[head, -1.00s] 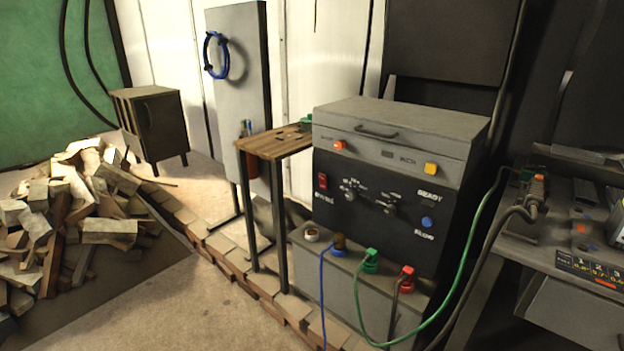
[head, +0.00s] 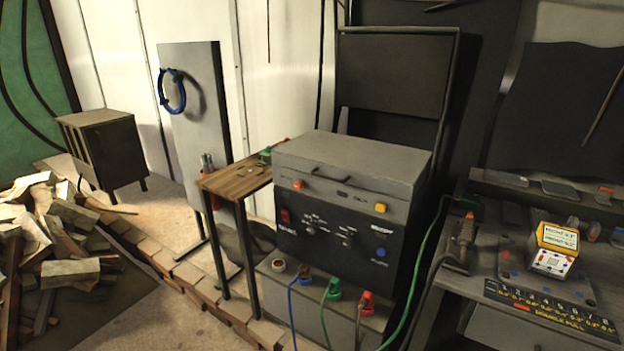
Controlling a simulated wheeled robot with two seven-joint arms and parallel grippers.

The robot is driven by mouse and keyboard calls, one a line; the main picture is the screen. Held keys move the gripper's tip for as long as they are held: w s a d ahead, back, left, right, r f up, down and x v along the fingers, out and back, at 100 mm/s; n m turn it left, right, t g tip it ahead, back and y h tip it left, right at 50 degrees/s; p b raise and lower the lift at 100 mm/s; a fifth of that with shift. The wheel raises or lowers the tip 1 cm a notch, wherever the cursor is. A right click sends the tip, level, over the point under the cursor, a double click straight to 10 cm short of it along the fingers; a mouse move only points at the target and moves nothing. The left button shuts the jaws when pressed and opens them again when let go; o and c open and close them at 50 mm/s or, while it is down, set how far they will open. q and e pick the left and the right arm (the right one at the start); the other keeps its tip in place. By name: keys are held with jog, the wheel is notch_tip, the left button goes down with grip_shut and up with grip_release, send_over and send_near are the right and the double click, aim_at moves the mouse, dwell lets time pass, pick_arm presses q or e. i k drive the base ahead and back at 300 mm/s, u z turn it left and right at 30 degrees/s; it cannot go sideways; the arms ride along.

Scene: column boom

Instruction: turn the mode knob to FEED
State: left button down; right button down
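A grey and black machine cabinet (head: 345,205) stands in the middle of the head view. Its dark front panel carries small knobs with white markings: a left knob (head: 312,220) and a right knob (head: 346,237). I cannot read which is the mode knob, where FEED is, or where either knob points. The panel also has a red switch (head: 285,216), a blue button (head: 381,253), an orange lamp (head: 298,184) and a yellow button (head: 381,208). Neither of my grippers shows in this view.
A narrow wooden side table (head: 238,182) stands left of the machine. A grey connector box (head: 290,298) with coloured plugs and cables sits below the panel. A workbench (head: 470,285) with a yellow-and-white block (head: 556,248) is at right. A wood pile (head: 50,235) and low brick edging lie left.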

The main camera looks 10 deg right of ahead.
aim_at(349, 242)
jog(key=u, duration=1.15)
jog(key=k, duration=0.65)
jog(key=z, duration=1.5)
jog(key=k, duration=0.65)
jog(key=u, duration=0.15)
jog(key=i, duration=0.65)
jog(key=z, duration=0.65)
jog(key=i, duration=0.55)
jog(key=z, duration=0.55)
